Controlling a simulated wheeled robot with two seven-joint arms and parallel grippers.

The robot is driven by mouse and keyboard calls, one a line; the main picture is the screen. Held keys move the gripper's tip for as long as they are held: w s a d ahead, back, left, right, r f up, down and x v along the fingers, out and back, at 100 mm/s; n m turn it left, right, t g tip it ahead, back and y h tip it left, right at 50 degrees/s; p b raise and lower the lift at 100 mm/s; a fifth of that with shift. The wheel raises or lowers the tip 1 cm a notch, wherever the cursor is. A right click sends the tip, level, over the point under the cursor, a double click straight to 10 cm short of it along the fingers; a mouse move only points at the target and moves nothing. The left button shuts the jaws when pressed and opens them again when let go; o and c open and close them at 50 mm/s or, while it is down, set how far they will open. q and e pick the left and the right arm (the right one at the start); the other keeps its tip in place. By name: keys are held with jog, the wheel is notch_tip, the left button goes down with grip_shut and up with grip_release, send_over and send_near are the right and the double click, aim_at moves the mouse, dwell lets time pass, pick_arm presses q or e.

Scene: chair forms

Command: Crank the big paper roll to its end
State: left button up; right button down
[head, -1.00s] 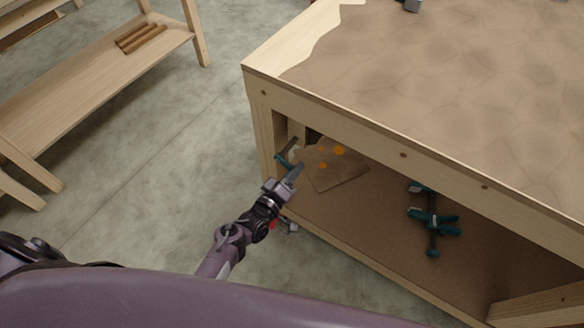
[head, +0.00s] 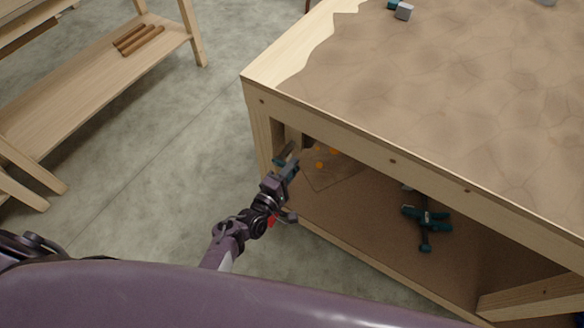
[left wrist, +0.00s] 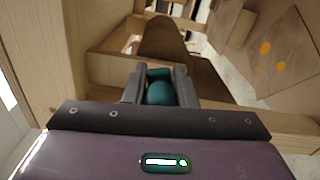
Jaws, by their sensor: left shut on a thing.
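My left gripper (head: 290,163) is at the left end of the workbench, beside its corner leg and under the top. In the left wrist view its fingers (left wrist: 160,82) are shut on a rounded teal knob (left wrist: 160,93), which I take to be the crank's grip. Brown paper (head: 430,80) covers most of the bench top, with an uneven left edge that leaves a pale wood strip bare. I cannot make out the paper roll itself for certain. My right gripper is out of view.
A teal clamp (head: 426,220) lies on the bench's lower shelf. A brown sheet with orange spots (head: 335,172) is just behind my left gripper. A small grey block (head: 403,12) sits on the paper. Another bench with wooden rods (head: 138,40) stands left; floor between is clear.

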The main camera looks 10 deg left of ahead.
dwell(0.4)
pick_arm(q)
jog(key=o, duration=1)
jog(key=v, duration=0.7)
jog(key=shift+s+a, duration=0.2)
jog(key=shift+s, duration=0.15)
